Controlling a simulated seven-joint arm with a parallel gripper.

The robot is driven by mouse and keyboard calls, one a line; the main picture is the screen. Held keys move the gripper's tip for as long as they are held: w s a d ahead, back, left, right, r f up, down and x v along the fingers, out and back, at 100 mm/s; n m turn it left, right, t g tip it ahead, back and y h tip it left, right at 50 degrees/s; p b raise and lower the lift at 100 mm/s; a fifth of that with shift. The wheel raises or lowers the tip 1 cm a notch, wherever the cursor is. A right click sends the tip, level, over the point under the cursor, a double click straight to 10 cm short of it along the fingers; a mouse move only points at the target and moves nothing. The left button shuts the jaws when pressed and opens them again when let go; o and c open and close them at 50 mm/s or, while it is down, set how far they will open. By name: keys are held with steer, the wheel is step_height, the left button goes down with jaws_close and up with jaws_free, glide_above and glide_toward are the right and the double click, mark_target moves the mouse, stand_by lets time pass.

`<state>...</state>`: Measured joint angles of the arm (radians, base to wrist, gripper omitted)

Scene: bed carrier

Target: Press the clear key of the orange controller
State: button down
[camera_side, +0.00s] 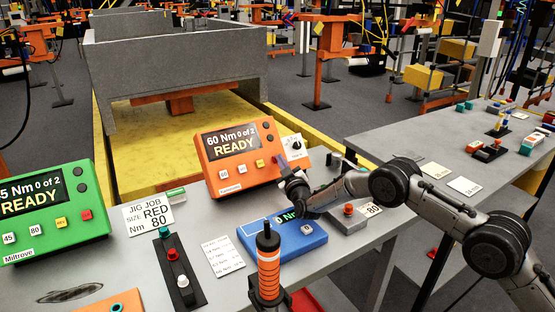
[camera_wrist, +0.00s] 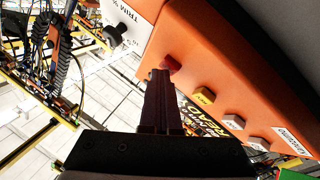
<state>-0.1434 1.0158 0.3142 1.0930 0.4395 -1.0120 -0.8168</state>
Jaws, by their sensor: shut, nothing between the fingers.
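The orange controller (camera_side: 215,152) stands tilted on the bench, its display reading "60 Nm 0 of 2 READY". Its key row shows in the wrist view: a red key (camera_wrist: 172,62), a yellow key (camera_wrist: 203,96) and two white keys. The key labels are too small to read, so I cannot tell which says clear. My gripper (camera_wrist: 160,74) is shut and empty, its fingertips right by the red key. I cannot tell whether they touch it. In the side view my gripper (camera_side: 284,165) is at the right end of the controller's front.
A green controller (camera_side: 70,243) stands at left. A blue box (camera_side: 262,243) with a display lies below my gripper. An orange-banded tool (camera_side: 268,268) stands upright in front. A trim dial panel (camera_side: 295,148) adjoins the orange controller. A red button box (camera_side: 347,220) sits under my arm.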

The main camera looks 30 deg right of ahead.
steer(key=shift+d+f, duration=0.15)
steer(key=shift+d, duration=0.15)
steer(key=shift+s+r, duration=0.6)
steer(key=s+r, duration=0.1)
steer(key=s, duration=0.1)
steer(key=s+r, duration=0.2)
steer(key=shift+a+r, duration=0.1)
steer(key=shift+r, duration=0.05)
stand_by(0.6)
stand_by(0.5)
